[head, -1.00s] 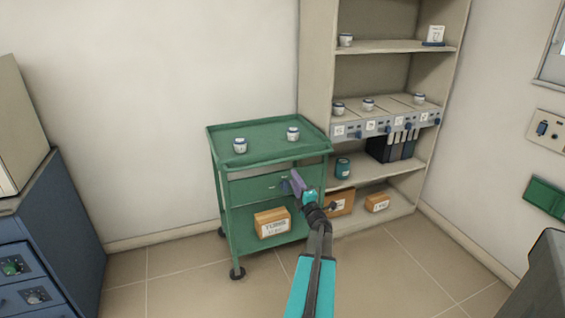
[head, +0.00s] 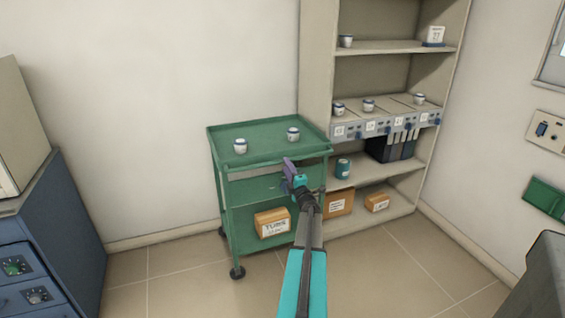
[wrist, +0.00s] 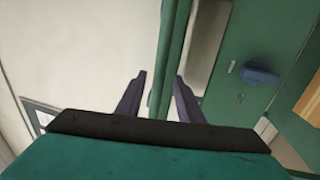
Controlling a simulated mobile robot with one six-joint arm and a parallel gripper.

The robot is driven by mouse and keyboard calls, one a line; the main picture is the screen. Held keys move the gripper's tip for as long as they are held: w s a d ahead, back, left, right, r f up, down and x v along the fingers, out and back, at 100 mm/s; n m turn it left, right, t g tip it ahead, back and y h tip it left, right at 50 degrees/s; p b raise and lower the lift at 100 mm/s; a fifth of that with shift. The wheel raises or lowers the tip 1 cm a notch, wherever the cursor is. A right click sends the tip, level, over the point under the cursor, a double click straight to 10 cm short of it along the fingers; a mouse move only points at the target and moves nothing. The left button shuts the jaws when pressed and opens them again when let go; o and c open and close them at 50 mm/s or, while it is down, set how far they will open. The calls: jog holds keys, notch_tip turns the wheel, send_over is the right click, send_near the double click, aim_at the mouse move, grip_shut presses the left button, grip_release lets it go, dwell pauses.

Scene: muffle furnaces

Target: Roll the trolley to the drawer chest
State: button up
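The green trolley (head: 262,141) stands against the wall, left of the shelf unit.
The beige shelf unit (head: 318,60) is close to the trolley's right side, with jars, binders and boxes. Tiled floor (head: 165,262) is free between the blue cabinet and the trolley. A dark grey object (head: 540,275) stands at the lower right.

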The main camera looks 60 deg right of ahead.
jog(key=shift+x, duration=2.3)
grip_shut()
jog(key=shift+a+f, duration=0.1)
jog(key=shift+a, duration=0.1)
jog(key=shift+d, duration=0.15)
